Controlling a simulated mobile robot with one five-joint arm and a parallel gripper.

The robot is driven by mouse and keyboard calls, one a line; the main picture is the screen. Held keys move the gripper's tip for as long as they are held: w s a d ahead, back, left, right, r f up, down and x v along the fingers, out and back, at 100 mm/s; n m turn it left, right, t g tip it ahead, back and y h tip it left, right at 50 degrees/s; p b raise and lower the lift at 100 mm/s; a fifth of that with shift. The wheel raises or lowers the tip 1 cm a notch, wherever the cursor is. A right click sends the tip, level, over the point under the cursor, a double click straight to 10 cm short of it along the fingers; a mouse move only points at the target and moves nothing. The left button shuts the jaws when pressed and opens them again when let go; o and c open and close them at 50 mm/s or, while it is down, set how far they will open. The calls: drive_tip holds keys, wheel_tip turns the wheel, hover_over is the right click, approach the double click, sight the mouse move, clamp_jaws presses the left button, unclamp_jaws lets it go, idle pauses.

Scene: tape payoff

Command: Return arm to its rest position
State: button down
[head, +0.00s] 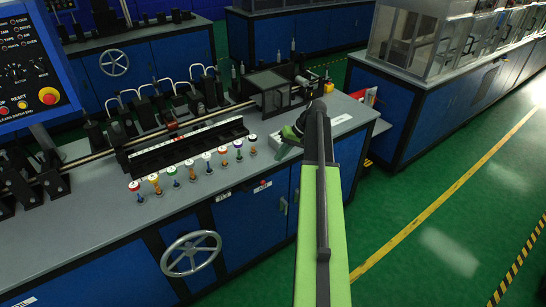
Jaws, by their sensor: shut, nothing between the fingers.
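My arm, with its light green link, rises from the bottom centre of the head view and reaches over the right end of the grey machine bench (225,190). My gripper is shut and holds nothing. It is low over the bench top near the right end; whether it touches anything there cannot be told.
Several colour-topped knobs (208,157) stand along the bench's front. A long dark tray (185,146), a rod and black brackets lie behind them. A handwheel (191,254) is on the blue front. A control panel (34,65) is at upper left. Green floor (440,190) at right is clear.

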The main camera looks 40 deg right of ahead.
drive_tip(key=shift+a, duration=0.1)
idle(0.3)
drive_tip(key=w+a+f+n+g, duration=0.1)
drive_tip(key=w+a+n+g, duration=0.15)
drive_tip(key=a, duration=1.35)
drive_tip(key=w+a+f+n+g, duration=0.1)
drive_tip(key=w+a+n, duration=0.2)
drive_tip(key=a, duration=1.4)
drive_tip(key=s+a+n+h, duration=0.15)
drive_tip(key=s+a, duration=0.35)
drive_tip(key=a, duration=0.5)
drive_tip(key=s+d+f+m+h, duration=0.1)
drive_tip(key=s+m+h, duration=0.1)
drive_tip(key=s, duration=0.4)
drive_tip(key=shift+d+f+h, duration=0.15)
drive_tip(key=shift+f+h, duration=0.15)
drive_tip(key=shift+h, duration=0.35)
drive_tip(key=c, duration=2.2)
unclamp_jaws()
drive_tip(key=shift+s, duration=0.1)
